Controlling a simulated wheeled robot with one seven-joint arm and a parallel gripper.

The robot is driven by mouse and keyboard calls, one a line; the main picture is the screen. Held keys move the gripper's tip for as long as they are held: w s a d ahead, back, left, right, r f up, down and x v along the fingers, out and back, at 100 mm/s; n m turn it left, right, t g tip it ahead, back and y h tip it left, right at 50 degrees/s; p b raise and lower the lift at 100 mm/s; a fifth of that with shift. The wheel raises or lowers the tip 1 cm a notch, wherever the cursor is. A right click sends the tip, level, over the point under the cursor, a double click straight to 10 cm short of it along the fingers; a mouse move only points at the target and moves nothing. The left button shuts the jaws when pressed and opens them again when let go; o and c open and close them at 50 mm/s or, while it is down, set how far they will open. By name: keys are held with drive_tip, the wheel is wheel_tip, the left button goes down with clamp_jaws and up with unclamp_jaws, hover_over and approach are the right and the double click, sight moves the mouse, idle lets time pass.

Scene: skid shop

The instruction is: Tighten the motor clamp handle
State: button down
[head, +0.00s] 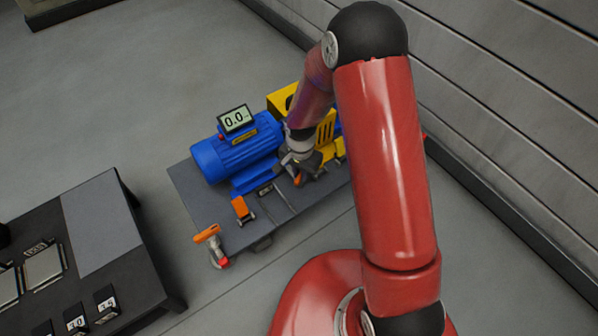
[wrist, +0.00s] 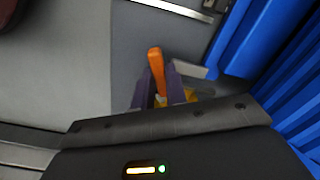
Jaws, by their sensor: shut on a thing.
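My gripper (head: 301,171) is low beside the front of the blue motor (head: 236,155) in the head view. In the wrist view its two fingers (wrist: 160,92) are shut on an orange clamp handle (wrist: 156,68), which sticks out beyond the fingertips. The handle shows in the head view as a small orange piece (head: 298,180) at the fingers. Its lower end and pivot are hidden by the gripper. The blue motor's side also shows at the right of the wrist view (wrist: 285,75).
The grey skid (head: 190,189) carries the motor and yellow parts (head: 325,130). A display reading 0.0 (head: 236,119) sits on the motor. Other orange pieces stand at the skid's front (head: 240,208) and corner (head: 207,233). A dark bench (head: 125,225) stands left, with clear floor between.

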drive_tip(key=shift+m, duration=0.9)
drive_tip(key=m, duration=0.2)
drive_tip(key=shift+m, duration=0.4)
drive_tip(key=c, duration=1.2)
unclamp_jaws()
drive_tip(key=shift+c, duration=0.2)
drive_tip(key=shift+r+p, duration=2.5)
drive_tip(key=shift+r, duration=1)
drive_tip(key=shift+r, duration=0.1)
